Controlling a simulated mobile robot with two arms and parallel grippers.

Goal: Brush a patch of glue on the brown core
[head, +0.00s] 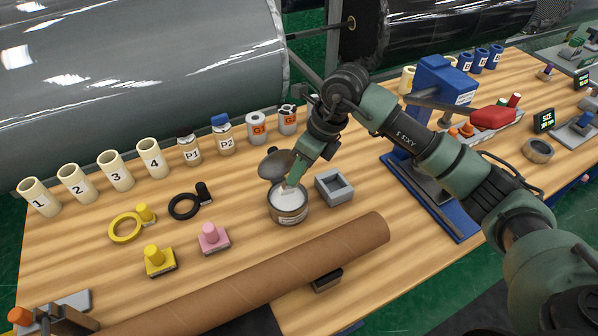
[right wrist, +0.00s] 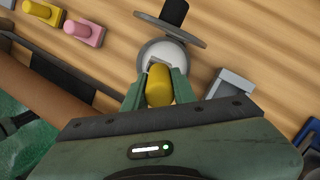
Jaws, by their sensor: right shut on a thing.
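The brown core (head: 260,268) is a long cardboard tube lying slantwise across the front of the table; part of it shows at the left of the right wrist view (right wrist: 42,88). My right gripper (head: 290,181) is over the glue pot (head: 289,212), a round tin with white contents. It is shut on the yellow handle of a brush (right wrist: 159,88), which points down into the pot's mouth. The bristles are hidden. A dark lid (head: 274,164) with a black knob stands at the pot's back edge. My left gripper is out of view.
A grey square holder (head: 334,187) stands right of the pot. A pink stamp (head: 213,238), yellow stamp (head: 159,260) and black ring (head: 184,207) lie left. Numbered cream cups and bottles line the back. A dark support (head: 327,281) sits beneath the core.

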